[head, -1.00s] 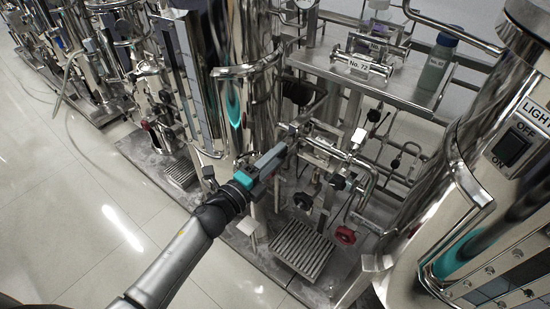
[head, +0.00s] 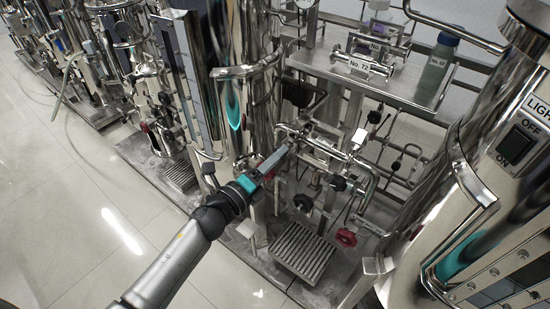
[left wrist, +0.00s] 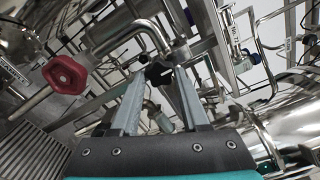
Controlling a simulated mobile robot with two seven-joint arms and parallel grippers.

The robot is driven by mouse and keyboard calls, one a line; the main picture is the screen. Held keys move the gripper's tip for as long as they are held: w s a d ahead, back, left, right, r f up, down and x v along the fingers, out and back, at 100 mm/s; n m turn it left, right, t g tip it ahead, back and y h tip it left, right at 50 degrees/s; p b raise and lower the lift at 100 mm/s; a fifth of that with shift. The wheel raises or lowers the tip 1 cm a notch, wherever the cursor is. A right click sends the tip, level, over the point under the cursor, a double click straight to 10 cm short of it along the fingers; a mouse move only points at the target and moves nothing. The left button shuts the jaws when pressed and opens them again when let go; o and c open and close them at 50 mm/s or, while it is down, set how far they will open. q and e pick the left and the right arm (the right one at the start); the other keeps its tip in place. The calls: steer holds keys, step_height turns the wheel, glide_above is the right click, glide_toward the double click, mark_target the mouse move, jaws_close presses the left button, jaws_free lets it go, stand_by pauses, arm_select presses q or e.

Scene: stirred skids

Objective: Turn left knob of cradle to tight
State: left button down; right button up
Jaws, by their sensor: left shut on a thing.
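My left gripper (head: 289,149) reaches in from the lower left in the head view, to the pipework between two steel tanks. In the left wrist view its two grey fingers (left wrist: 160,85) come together around a black knob (left wrist: 157,74) with a white mark, and are shut on it. The fingers hide this knob in the head view. I cannot read from the mark whether the knob is tight or loose. Which pipework part is the cradle is not clear to me. My right gripper is not in view.
A red handwheel (left wrist: 66,75) is close left of the fingers in the left wrist view. Other black knobs (head: 303,202) and a red handle (head: 347,238) stand nearby in the head view. A big tank (head: 440,210) is at right. Open floor (head: 90,210) lies at left.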

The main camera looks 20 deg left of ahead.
arm_select(q)
steer(key=shift+c, duration=2)
jaws_free()
steer(key=shift+s, duration=0.1)
steer(key=p+v, duration=0.1)
steer(key=v, duration=1.4)
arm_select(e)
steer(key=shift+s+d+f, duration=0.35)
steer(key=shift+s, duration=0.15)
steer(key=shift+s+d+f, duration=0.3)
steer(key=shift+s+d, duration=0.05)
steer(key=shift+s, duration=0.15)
arm_select(q)
steer(key=shift+a, duration=0.1)
